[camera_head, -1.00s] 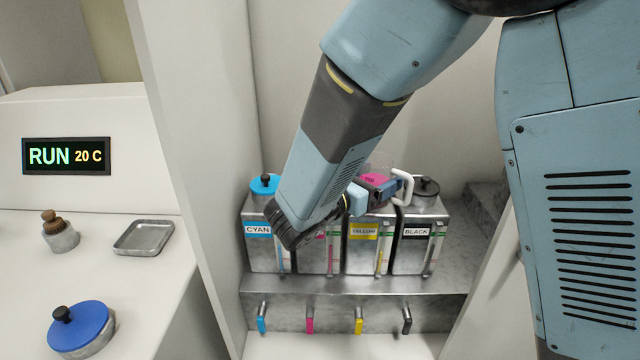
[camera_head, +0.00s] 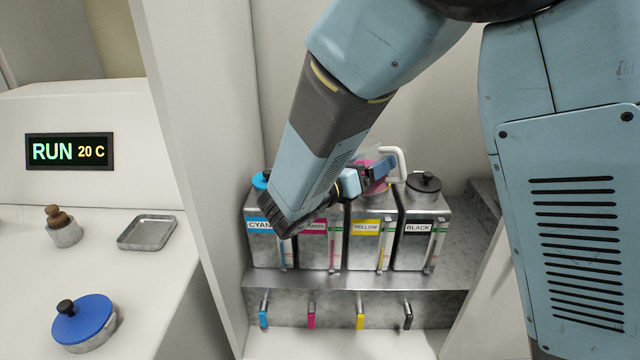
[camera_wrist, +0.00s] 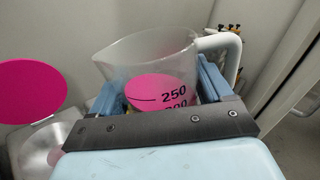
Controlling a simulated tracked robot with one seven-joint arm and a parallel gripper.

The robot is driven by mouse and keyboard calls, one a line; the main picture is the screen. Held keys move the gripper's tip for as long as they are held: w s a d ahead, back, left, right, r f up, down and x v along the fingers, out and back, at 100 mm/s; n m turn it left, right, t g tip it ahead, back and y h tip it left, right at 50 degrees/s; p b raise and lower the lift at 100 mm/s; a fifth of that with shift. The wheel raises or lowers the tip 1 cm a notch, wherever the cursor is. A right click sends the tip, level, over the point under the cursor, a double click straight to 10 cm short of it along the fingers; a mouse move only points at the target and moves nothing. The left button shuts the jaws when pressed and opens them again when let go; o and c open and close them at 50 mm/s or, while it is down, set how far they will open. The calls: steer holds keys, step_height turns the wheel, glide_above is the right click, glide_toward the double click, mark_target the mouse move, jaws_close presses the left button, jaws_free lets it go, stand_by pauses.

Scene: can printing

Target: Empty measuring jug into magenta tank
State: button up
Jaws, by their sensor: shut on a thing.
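My gripper (camera_wrist: 165,105) is shut on the clear measuring jug (camera_wrist: 150,55), with a blue finger on each side. The jug has 250 and 200 marks, its spout points left and its white handle (camera_wrist: 222,45) right. Magenta ink shows through its wall. In the head view the jug (camera_head: 366,160) is above the yellow tank (camera_head: 365,245), partly behind my arm. The magenta tank (camera_head: 319,248) stands left of it, its top hidden by my arm. In the wrist view a raised magenta disc, apparently its lid (camera_wrist: 30,90), stands left of the jug above a metal tank top (camera_wrist: 35,150).
The cyan tank (camera_head: 260,250) and black tank (camera_head: 415,245) stand at the row's ends on a metal shelf (camera_head: 350,278). Coloured taps hang below. A white partition (camera_head: 185,150) is on the left, with a counter holding a tray (camera_head: 148,232) and a blue-lidded pot (camera_head: 83,320).

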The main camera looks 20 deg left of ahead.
steer(key=shift+w+a+f+n+t, duration=0.25)
steer(key=shift+a+n, duration=0.4)
steer(key=shift+n, duration=0.4)
steer(key=shift+w+a+f+n+t, duration=0.15)
steer(key=shift+w+a+f+n, duration=0.2)
steer(key=shift+a+n, duration=0.5)
steer(key=shift+d+f+n, duration=0.1)
steer(key=shift+d+n, duration=0.05)
steer(key=shift+n, duration=0.45)
steer(key=shift+f+n+t+y+p, duration=0.2)
steer(key=shift+n, duration=0.5)
steer(key=shift+f+n+t+y+p, duration=0.15)
steer(key=shift+f+n+t+y, duration=0.05)
steer(key=shift+n, duration=0.5)
steer(key=shift+w+a+r+n+p, duration=0.15)
steer(key=shift+r+n+p, duration=0.35)
steer(key=shift+n, duration=0.5)
steer(key=shift+a+f+n+t+y, duration=0.3)
steer(key=shift+f+n+t, duration=0.1)
steer(key=shift+n, duration=0.6)
steer(key=shift+w+a+r+n+p, duration=0.2)
steer(key=shift+a+r+n+p, duration=0.05)
steer(key=shift+a+n, duration=0.25)
steer(key=shift+w+a+r+n+p, duration=0.2)
steer(key=shift+a+n, duration=0.15)
steer(key=shift+n, duration=0.15)
steer(key=shift+w+a+f+n+y, duration=0.1)
steer(key=shift+a+f+n+y, duration=0.15)
steer(key=shift+n+y, duration=0.35)
